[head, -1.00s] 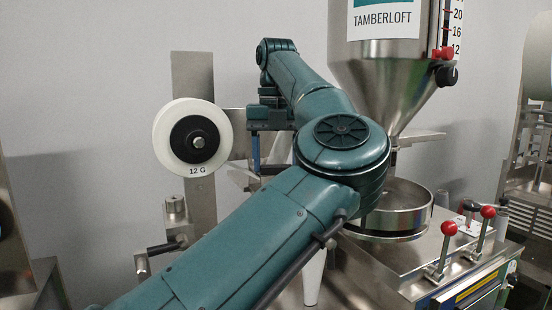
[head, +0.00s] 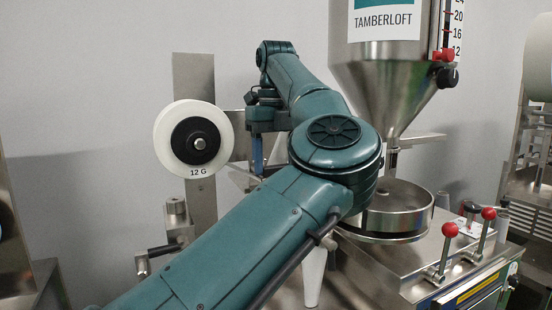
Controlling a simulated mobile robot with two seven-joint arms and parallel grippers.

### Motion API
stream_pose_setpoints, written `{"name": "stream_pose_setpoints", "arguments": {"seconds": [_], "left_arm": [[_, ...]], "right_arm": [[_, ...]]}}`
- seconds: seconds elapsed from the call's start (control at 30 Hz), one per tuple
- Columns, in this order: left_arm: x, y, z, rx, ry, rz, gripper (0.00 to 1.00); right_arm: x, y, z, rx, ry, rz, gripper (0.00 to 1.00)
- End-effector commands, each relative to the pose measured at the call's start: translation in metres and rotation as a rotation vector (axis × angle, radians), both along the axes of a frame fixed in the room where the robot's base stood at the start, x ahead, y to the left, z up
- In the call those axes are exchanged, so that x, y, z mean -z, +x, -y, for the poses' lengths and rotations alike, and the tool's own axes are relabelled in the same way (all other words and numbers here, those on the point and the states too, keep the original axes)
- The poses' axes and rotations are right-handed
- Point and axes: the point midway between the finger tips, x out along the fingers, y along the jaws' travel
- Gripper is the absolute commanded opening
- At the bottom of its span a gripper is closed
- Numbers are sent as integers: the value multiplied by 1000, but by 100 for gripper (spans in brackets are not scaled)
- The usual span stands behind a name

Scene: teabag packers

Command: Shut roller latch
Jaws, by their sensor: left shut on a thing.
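My left gripper (head: 259,168) is small in the picture, behind my teal arm, to the right of the white reel. It points down with its fingers shut on a small dark part, which looks like the roller latch handle. That part is mostly hidden behind my forearm, so its exact angle cannot be told. My right gripper is not in view.
A white reel marked 12 G (head: 167,142) sits on a steel upright (head: 194,82). Below it is a black handle (head: 164,249). A steel hopper (head: 385,85) stands above a round pan (head: 398,212). Red-knobbed levers (head: 450,230) stand at right.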

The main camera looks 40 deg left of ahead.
Motion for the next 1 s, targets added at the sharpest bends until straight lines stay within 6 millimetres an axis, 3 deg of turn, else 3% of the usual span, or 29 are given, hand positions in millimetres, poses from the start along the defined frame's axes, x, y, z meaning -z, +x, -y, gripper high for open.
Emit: {"name": "stream_pose_setpoints", "arguments": {"seconds": [0.2,0.23,0.47,0.77,1.0], "left_arm": [[1,0,0,-5,-3,-3,35],[1,0,0,-5,-3,-3,60],[0,0,0,-3,-1,-2,79],[-3,0,0,-1,-1,0,80],[-36,0,-1,2,-4,4,80]], "right_arm": [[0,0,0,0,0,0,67],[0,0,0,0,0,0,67],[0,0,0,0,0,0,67],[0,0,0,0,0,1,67],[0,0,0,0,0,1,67]]}}
